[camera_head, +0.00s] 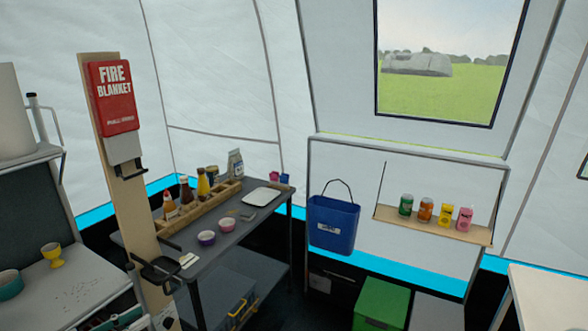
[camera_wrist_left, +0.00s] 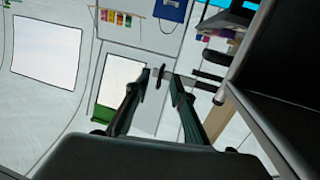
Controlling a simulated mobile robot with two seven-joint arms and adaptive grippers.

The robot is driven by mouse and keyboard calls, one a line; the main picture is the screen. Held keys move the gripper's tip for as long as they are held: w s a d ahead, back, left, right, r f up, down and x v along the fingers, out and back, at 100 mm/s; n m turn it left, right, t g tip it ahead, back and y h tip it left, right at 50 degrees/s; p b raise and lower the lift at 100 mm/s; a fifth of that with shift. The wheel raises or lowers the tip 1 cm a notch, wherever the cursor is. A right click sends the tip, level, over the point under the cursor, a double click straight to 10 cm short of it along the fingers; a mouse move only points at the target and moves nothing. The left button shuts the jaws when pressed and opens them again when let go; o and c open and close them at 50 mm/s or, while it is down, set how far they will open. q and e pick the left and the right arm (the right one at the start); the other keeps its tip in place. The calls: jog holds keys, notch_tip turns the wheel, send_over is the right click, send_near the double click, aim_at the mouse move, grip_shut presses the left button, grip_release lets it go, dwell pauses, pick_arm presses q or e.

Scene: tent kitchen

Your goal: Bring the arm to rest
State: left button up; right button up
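The rest of the left arm is mostly hidden or out of frame in the head view. My right gripper is in neither view.
The wooden post (camera_head: 139,220) carries a red fire blanket case (camera_head: 112,96). The dark table (camera_head: 226,258) holds bottles, a wooden organiser, bowls and a white board (camera_head: 262,197). A blue bin (camera_head: 333,224) hangs beyond, beside a shelf of cans (camera_head: 450,232). A green box (camera_head: 382,304) stands below.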

pick_arm(q)
jog(key=s+d+f+n+g+y, duration=0.1)
jog(key=s+d+f+g+y, duration=0.1)
jog(key=s+d+f, duration=0.6)
jog(key=s+d+f+n+g+y, duration=0.1)
jog(key=s+d+f+y, duration=0.4)
jog(key=d+f, duration=0.8)
jog(key=s+d, duration=0.1)
jog(key=s, duration=0.2)
jog(key=shift+s+g, duration=0.4)
